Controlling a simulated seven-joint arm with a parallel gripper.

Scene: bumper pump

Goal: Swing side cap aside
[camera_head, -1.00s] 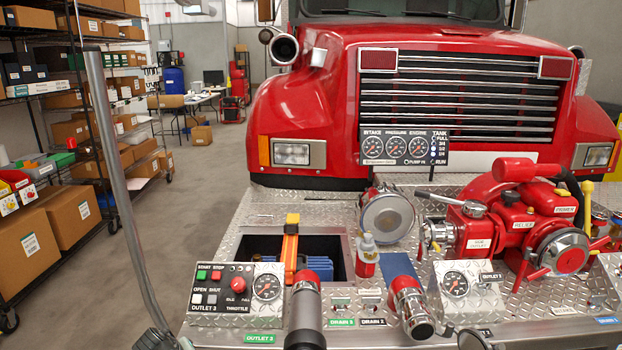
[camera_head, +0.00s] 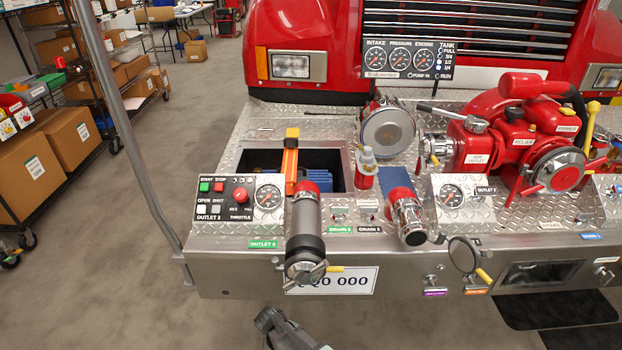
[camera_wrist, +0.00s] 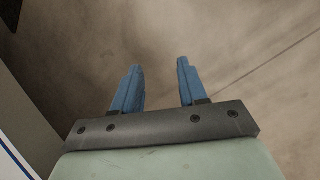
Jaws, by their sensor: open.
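No part is labelled as the side cap, so I cannot tell which cap it is. The red pump has a round silver cap (camera_head: 560,171) with red handles on its front. A round dark cap (camera_head: 463,255) hangs below the silver outlet pipe (camera_head: 408,216), beside its mouth. The left outlet pipe (camera_head: 305,225) has a metal cap with lugs (camera_head: 306,268) at its front end. A grey part of my arm shows at the bottom edge of the head view. My gripper (camera_wrist: 157,88) is open and empty in the wrist view, above bare floor, its blue fingers apart.
The steel bumper deck (camera_head: 222,265) carries a control panel (camera_head: 240,197), an open bay with an orange bar (camera_head: 290,160), a bottle (camera_head: 366,168) and a large round disc (camera_head: 388,131). A grey pole (camera_head: 135,130) rises at left.

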